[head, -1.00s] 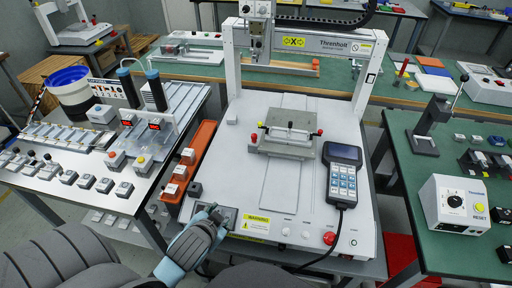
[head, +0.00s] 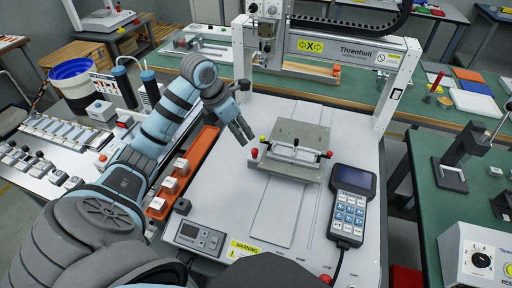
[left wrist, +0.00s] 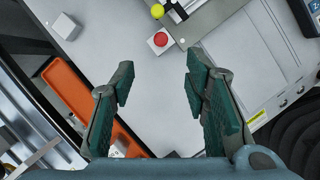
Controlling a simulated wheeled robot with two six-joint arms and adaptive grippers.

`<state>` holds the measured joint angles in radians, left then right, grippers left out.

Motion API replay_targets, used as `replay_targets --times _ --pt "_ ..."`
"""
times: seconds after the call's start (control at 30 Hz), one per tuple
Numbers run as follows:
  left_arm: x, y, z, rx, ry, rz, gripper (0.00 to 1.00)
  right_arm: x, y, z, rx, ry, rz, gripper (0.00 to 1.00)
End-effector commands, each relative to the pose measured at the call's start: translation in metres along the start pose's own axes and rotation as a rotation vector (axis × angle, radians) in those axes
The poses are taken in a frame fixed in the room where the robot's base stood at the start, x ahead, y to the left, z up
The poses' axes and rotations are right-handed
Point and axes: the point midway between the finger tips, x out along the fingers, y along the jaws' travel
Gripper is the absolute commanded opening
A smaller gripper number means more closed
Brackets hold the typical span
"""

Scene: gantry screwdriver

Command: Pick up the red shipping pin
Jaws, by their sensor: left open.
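A small red knob, which looks like the red shipping pin (head: 254,153), sits at the left end of the grey fixture (head: 305,133) on the gantry machine's white bed. In the left wrist view the red pin (left wrist: 161,40) shows end-on, just beyond and between the fingertips. A yellow knob (head: 263,139) is close beside it; it also shows in the left wrist view (left wrist: 157,12). Another red knob (head: 328,154) is at the fixture's right end. My left gripper (head: 243,132) is open and empty, just up and left of the pin in the picture. My right gripper is not visible.
A handheld keypad (head: 350,205) lies right of the fixture. An orange tray (head: 208,140) with pale blocks lies along the bed's left side. The gantry frame (head: 392,95) stands behind and right. Open white bed lies left of the fixture.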

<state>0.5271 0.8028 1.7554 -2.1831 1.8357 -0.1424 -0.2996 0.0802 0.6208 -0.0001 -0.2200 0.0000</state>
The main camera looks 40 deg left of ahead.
Motion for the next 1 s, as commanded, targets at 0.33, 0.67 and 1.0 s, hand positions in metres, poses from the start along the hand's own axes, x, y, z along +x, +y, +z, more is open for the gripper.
replay_targets --times 0.33,0.67,1.0 --pt "0.070 -0.002 -0.001 0.000 -0.003 -0.006 0.42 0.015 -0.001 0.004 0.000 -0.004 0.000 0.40" --pt "0.110 0.000 -0.001 -0.001 -0.003 -0.003 0.42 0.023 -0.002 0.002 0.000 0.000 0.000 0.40" --pt "0.109 0.000 -0.001 -0.001 -0.004 -0.003 0.05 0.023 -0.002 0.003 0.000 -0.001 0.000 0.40"
